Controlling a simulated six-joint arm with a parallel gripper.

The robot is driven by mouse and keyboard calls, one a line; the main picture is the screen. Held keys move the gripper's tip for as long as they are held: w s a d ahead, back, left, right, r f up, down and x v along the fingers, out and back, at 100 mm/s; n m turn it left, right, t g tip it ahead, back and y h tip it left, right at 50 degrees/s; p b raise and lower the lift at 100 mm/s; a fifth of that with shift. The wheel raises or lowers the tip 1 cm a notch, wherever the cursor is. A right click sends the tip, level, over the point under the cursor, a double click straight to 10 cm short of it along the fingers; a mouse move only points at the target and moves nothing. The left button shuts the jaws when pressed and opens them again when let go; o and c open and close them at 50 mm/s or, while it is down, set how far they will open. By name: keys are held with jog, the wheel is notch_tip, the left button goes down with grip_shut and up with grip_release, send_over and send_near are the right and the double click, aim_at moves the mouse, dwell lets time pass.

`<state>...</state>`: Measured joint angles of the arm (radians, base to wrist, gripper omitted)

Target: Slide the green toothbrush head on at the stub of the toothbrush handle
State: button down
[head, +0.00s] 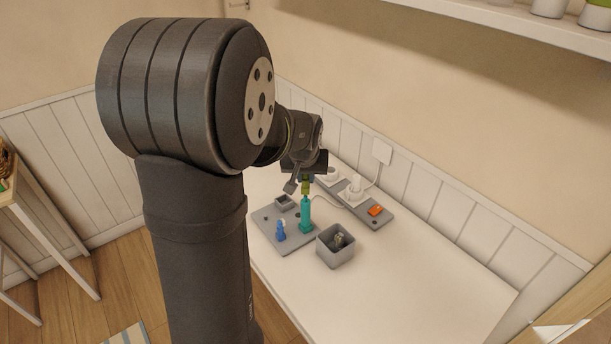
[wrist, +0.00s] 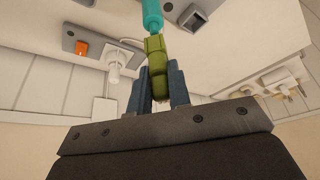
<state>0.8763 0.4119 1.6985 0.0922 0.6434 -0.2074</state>
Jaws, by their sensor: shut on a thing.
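The teal toothbrush handle (head: 305,215) stands upright on a grey base plate (head: 268,217) on the white table. The green toothbrush head (head: 306,187) is directly above the handle and in line with it. My gripper (head: 304,180) is above the handle, pointing down. In the wrist view my gripper (wrist: 159,78) is shut on the green head (wrist: 155,58), with one dark finger on each side. The teal handle (wrist: 152,14) shows just beyond the head's end. The two appear to meet or nearly meet; how far the stub is inside the head is hidden.
A blue piece (head: 281,231) stands on the plate left of the handle. A grey open box (head: 336,257) with small items is at the right front. A grey strip (head: 365,212) with a white plug (head: 355,188) and an orange switch (head: 376,210) lies behind. The table's right side is clear.

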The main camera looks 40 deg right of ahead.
aim_at(305, 181)
jog(key=shift+f, duration=1.55)
jog(key=c, duration=1.3)
grip_release()
jog(key=shift+f, duration=0.1)
jog(key=shift+o, duration=0.2)
jog(key=v, duration=1.7)
jog(key=shift+r, duration=0.2)
jog(key=shift+f, duration=0.1)
jog(key=x, duration=1.7)
jog(key=shift+f, duration=0.1)
